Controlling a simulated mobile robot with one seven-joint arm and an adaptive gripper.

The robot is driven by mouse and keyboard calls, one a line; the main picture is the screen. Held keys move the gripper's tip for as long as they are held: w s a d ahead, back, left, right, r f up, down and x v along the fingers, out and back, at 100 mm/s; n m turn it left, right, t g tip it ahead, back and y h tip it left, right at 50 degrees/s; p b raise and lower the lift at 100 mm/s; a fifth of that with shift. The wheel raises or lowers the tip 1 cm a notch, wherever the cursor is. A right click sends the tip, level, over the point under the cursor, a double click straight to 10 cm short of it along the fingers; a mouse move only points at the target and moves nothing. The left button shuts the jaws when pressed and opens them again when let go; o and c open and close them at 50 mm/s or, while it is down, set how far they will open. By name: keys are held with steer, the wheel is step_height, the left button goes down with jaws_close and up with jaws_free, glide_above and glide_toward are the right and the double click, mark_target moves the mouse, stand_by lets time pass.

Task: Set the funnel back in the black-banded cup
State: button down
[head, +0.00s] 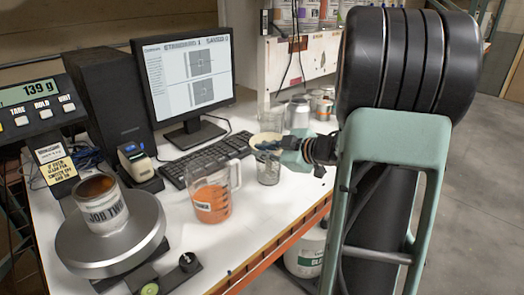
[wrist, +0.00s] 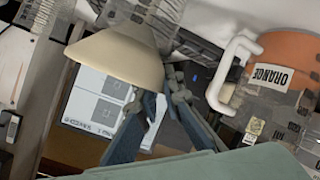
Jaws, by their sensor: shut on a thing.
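The cream funnel (head: 264,140) is at my gripper (head: 280,149), above the table right of the keyboard. In the wrist view the funnel (wrist: 115,55) shows its wide cone and rim. The blue fingers of my gripper (wrist: 163,92) are at the rim and shut on it. A clear cup (head: 268,172) stands on the table just below the funnel in the head view. Whether it has a black band cannot be made out, and my gripper and the funnel cover part of its top. The funnel is apart from the table.
A jug of orange liquid (head: 211,192) stands left of the clear cup. The keyboard (head: 205,160) and monitor (head: 188,75) are behind. A JOB TWO can (head: 104,214) sits on the scale (head: 112,252). Metal cans (head: 298,113) stand at the back right.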

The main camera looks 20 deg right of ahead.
steer(key=shift+f, duration=0.45)
steer(key=c, duration=2.1)
jaws_free()
steer(key=shift+f, duration=0.1)
steer(key=shift+r, duration=0.3)
steer(key=shift+r+p, duration=0.3)
steer(key=shift+r, duration=0.35)
steer(key=p+v, duration=0.1)
steer(key=v, duration=1.1)
steer(key=shift+f, duration=0.2)
